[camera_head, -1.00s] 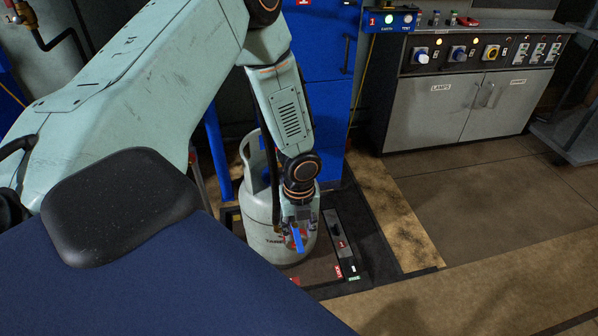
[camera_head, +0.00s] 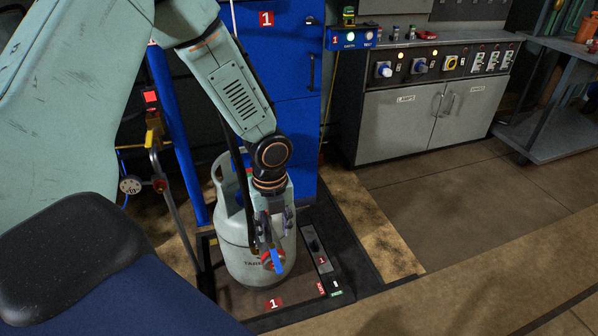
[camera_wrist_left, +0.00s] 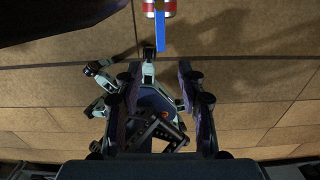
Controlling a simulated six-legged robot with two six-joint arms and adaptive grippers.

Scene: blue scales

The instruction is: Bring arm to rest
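My left arm comes in from the left in the head view. Its gripper (camera_head: 273,225) hangs in front of a grey gas cylinder (camera_head: 238,240). In the left wrist view the two dark fingers of the gripper (camera_wrist_left: 158,82) stand apart with nothing between their tips. A blue handle-like strip (camera_head: 277,262) shows just below the fingers in the head view. In the left wrist view the strip (camera_wrist_left: 160,32) hangs from a red and silver fitting (camera_wrist_left: 160,8), apart from the fingertips. My right gripper is in neither view.
The cylinder stands on a dark-edged floor base (camera_head: 352,262) by a blue cabinet (camera_head: 290,130). A gauge (camera_head: 130,185) and pipes are at the left. A grey control cabinet (camera_head: 400,122) and shelf trolley (camera_head: 560,135) stand behind. The floor at right is open.

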